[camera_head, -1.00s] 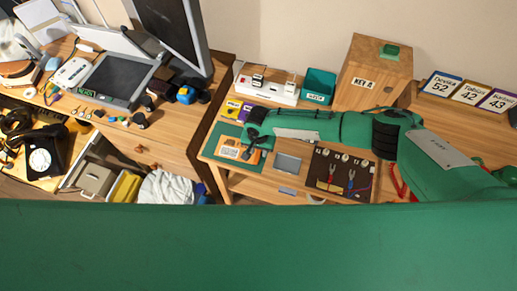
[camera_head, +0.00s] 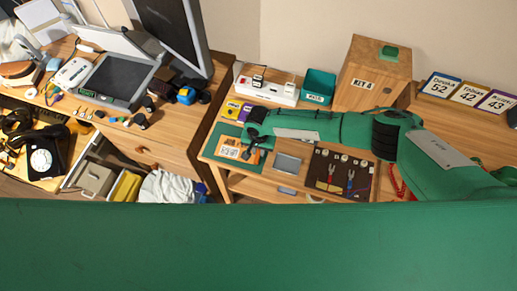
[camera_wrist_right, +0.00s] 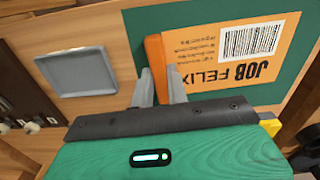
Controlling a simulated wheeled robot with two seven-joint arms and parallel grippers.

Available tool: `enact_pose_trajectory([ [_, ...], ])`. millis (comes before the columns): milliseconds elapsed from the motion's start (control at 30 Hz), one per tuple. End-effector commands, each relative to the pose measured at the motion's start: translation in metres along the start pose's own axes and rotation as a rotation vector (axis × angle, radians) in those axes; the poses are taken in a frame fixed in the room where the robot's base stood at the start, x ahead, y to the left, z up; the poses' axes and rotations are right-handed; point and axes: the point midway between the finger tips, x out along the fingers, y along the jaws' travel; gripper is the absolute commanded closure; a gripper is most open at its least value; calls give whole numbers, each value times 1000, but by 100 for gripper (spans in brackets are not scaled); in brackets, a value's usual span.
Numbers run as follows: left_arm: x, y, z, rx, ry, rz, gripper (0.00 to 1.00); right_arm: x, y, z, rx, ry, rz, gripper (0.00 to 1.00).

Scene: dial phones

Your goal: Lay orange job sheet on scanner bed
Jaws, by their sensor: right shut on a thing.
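The orange job sheet (camera_head: 229,149) lies on a green mat at the left of the low wooden table. My left gripper is not in view.
A grey tray (camera_head: 287,163) and a dark tool board (camera_head: 341,175) lie right of the mat. A teal bin (camera_head: 319,88) and a wooden box (camera_head: 374,72) stand behind. A monitor (camera_head: 172,30) stands beside the scanner, with small items (camera_head: 140,120) on the desk in front.

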Motion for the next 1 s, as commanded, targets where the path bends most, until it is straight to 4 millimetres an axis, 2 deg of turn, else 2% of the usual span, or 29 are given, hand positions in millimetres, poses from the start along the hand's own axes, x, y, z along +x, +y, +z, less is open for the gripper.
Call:
enact_pose_trajectory([
  [33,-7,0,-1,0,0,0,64,-7,0,0,1,0,0,100],
  [600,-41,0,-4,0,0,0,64,-41,0,0,1,0,-1,100],
  [1000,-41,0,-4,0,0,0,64,-43,1,-1,0,1,-1,100],
])
